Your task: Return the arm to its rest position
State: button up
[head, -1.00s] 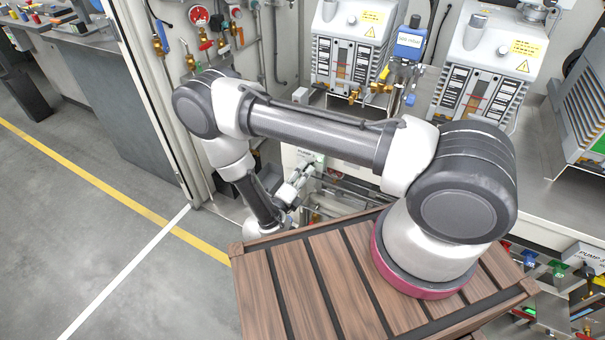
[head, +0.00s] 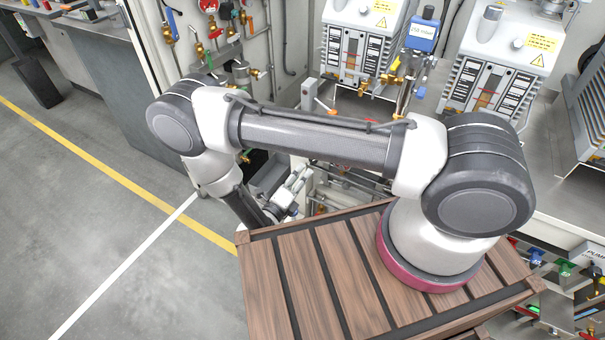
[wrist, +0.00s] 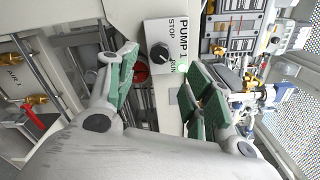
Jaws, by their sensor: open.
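My gripper (wrist: 160,88) is open and empty in the wrist view, its two green-padded fingers spread apart. Between and beyond the fingers is a white switch box (wrist: 168,45) marked PUMP, STOP and RUN, with a black knob (wrist: 159,52) and a green light. The gripper is apart from the box. In the head view my gripper (head: 296,182) shows small, below and behind the raised arm, beside the cabinet piping. My arm is bent, with its elbow to the left and its base on a slatted wooden top (head: 300,275).
Two pumps (head: 366,40) (head: 500,75) stand on the bench at the back, with a blue device (head: 424,36) between them. Open floor (head: 90,230) lies to the left.

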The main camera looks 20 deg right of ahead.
dwell(0.5)
jog(key=s+d+r+m+g+h, duration=0.1)
jog(key=s+d+m+g+h, duration=0.2)
jog(key=s+d+m+g, duration=0.25)
jog(key=s+d+r+m+g+y, duration=0.1)
jog(key=s+d+r+m+y, duration=0.3)
jog(key=r+m, duration=0.7)
jog(key=s+d+r+m+g+y, duration=0.1)
jog(key=s+d+r+m+y, duration=0.3)
jog(key=r+m, duration=0.8)
jog(key=s+d+r+m+g+y, duration=0.1)
jog(key=s+d+r+m+y, duration=0.4)
jog(key=r+m, duration=0.7)
notch_tip(320, 180, up, 10)
jog(key=d+y, duration=0.1)
jog(key=y, duration=0.1)
jog(key=shift+d+r+y, duration=0.25)
jog(key=shift+d+y, duration=0.15)
